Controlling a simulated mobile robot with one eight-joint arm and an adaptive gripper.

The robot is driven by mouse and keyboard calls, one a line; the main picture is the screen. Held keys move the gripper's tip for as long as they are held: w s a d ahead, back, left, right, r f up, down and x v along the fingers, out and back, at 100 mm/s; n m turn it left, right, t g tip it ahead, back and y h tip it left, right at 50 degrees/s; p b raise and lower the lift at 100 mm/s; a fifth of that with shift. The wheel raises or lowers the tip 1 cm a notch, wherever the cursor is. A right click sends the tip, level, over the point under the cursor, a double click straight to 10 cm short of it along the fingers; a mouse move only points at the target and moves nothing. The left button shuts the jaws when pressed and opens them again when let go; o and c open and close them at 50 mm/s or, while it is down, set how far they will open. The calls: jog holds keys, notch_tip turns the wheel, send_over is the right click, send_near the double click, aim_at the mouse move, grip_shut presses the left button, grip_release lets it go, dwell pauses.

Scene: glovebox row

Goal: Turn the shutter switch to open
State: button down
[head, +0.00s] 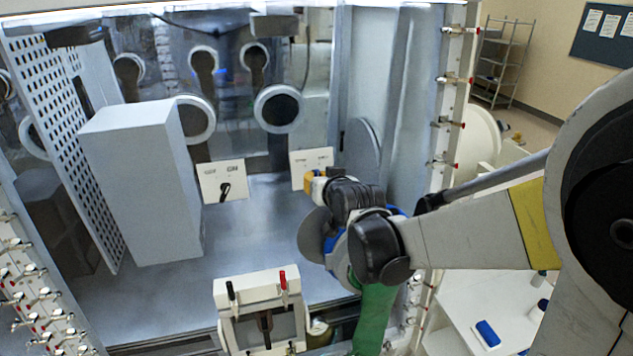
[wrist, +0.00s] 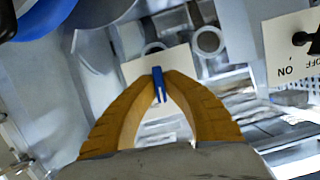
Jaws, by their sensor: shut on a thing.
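A white switch plate (head: 311,160) stands at the back of the glovebox floor, its lettering too small to read. It also shows in the wrist view (wrist: 134,70), behind the fingertips. My gripper (head: 314,182) is in front of this plate and hides its lower part. In the wrist view, the yellow fingers (wrist: 159,82) are closed around a slim blue switch handle (wrist: 158,86). The handle is hidden in the head view, and I cannot read which position it points to.
A second white plate (head: 222,181) with a black switch stands to the left; its OFF and ON lettering shows in the wrist view (wrist: 288,58). A large grey box (head: 140,190) stands farther left. A lever panel (head: 257,288) is in front. The floor between is clear.

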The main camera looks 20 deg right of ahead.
jog(key=shift+n, duration=0.4)
dwell(0.3)
jog(key=c, duration=1.5)
grip_release()
jog(key=shift+w, duration=0.1)
jog(key=v, duration=1.2)
jog(key=shift+a, duration=0.15)
